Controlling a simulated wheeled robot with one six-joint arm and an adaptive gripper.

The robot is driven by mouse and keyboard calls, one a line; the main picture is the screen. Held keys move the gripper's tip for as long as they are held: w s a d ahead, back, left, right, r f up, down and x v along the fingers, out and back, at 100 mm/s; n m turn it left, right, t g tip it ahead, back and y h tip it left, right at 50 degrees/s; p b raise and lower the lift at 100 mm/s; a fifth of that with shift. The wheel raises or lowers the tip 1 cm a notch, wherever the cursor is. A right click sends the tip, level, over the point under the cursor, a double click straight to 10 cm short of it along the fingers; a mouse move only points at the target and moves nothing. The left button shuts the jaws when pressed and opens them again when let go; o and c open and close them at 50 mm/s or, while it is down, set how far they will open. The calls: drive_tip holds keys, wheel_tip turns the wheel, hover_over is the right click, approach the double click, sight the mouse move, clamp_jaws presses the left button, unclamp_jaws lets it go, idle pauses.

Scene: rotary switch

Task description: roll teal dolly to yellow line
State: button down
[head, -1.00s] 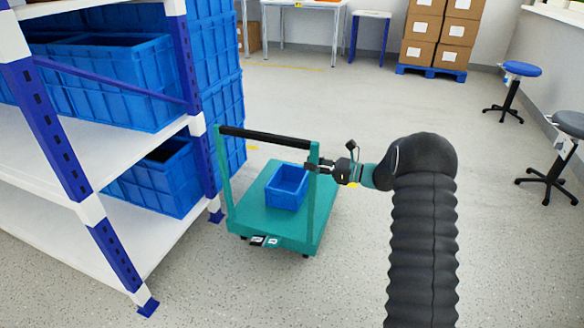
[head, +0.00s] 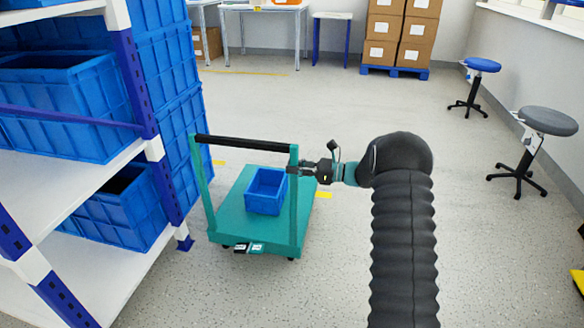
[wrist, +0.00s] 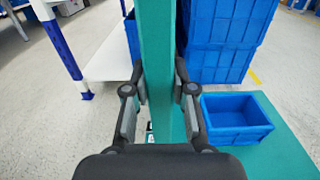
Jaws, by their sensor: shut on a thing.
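The teal dolly (head: 235,218) stands on the floor, with a blue bin (head: 265,192) on its deck and a black bar across its upright handle posts. My gripper (head: 298,169) is shut on the right handle post. In the wrist view my gripper (wrist: 161,95) has one finger on each side of the teal post (wrist: 157,40), and the blue bin (wrist: 236,112) sits to the right. A long yellow line (head: 243,72) crosses the floor far ahead, near the tables. Short yellow marks (head: 323,195) show close to the dolly, partly hidden by it.
A shelf rack (head: 130,75) with blue crates stands close on the dolly's left. Stacked boxes (head: 402,32) on a blue pallet and white tables (head: 262,8) stand at the back. Blue and grey stools (head: 547,121) are at the right. The floor ahead is clear.

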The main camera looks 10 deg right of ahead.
drive_tip(key=shift+w+d+r+t, duration=0.15)
drive_tip(key=shift+w+d+t, duration=0.15)
drive_tip(key=shift+d, duration=0.05)
drive_tip(key=c, duration=0.9)
unclamp_jaws()
drive_tip(key=shift+d, duration=0.15)
drive_tip(key=shift+c, duration=0.2)
drive_tip(key=v, duration=1.1)
drive_tip(key=shift+d, duration=0.25)
drive_tip(key=shift+s, duration=0.1)
